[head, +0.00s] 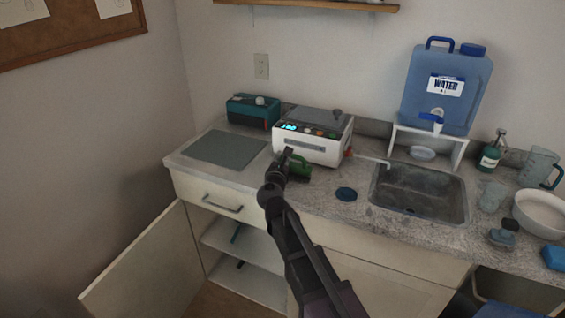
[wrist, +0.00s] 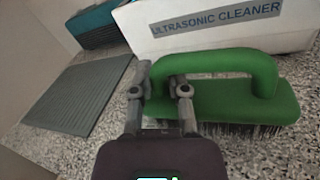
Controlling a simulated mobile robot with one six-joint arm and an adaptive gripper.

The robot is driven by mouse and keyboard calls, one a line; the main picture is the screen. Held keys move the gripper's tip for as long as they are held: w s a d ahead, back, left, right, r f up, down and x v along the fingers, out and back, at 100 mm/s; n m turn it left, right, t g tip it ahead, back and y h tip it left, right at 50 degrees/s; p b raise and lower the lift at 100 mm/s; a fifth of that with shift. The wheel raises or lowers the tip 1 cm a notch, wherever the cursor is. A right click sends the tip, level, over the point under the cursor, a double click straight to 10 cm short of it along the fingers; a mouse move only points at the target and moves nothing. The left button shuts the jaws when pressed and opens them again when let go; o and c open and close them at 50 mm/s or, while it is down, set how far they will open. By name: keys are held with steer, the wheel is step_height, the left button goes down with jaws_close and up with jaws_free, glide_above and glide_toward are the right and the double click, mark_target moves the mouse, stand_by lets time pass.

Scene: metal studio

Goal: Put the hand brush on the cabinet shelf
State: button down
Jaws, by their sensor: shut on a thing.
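The green hand brush (wrist: 235,98) has an arched handle and dark bristles underneath. My gripper (wrist: 166,80) is shut on the left end of its handle in the wrist view. In the head view the brush (head: 300,167) is at the front of the ultrasonic cleaner, partly hidden by my gripper (head: 288,160). I cannot tell whether its bristles touch the counter. The cabinet below the counter stands open at the left.
The white ultrasonic cleaner (head: 318,150) stands close behind the brush. A grey mat (head: 225,149) lies left on the counter. The open cabinet door (head: 150,265) sticks out at lower left, below a drawer (head: 215,197).

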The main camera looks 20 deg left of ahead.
steer(key=c, duration=0.6)
jaws_free()
steer(key=shift+s, duration=0.15)
steer(key=s, duration=0.3)
steer(key=s+d, duration=0.1)
steer(key=s, duration=0.3)
steer(key=s+d, duration=0.1)
steer(key=s, duration=0.3)
steer(key=shift+s+f, duration=0.15)
steer(key=shift+s, duration=0.1)
